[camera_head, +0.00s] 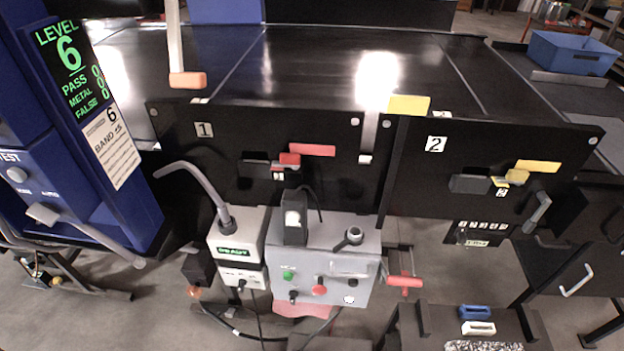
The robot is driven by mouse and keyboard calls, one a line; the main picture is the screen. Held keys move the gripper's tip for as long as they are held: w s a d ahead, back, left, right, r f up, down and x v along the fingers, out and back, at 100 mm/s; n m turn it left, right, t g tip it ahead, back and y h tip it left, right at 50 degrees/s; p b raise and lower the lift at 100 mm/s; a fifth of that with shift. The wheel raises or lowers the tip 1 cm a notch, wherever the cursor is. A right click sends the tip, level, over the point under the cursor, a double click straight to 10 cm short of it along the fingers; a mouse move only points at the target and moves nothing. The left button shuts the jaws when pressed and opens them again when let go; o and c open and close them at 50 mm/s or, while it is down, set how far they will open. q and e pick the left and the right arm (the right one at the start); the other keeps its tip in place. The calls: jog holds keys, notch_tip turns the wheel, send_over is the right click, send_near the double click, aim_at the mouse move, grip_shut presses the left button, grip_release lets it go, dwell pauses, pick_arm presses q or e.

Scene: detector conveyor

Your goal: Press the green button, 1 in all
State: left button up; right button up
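The green button (288,274) is a small round cap on the front face of the grey control box (335,240), at its upper left. Nothing covers it. A larger red button (319,289) sits to its right and a small black knob (293,296) below it. Neither of my grippers shows in the head view.
A grey box with a green label (234,250) and a curved grey lever stands left of the control box. A black device (294,218) stands on the control box. The conveyor (330,65) lies behind, with a blue bin (570,52) at right.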

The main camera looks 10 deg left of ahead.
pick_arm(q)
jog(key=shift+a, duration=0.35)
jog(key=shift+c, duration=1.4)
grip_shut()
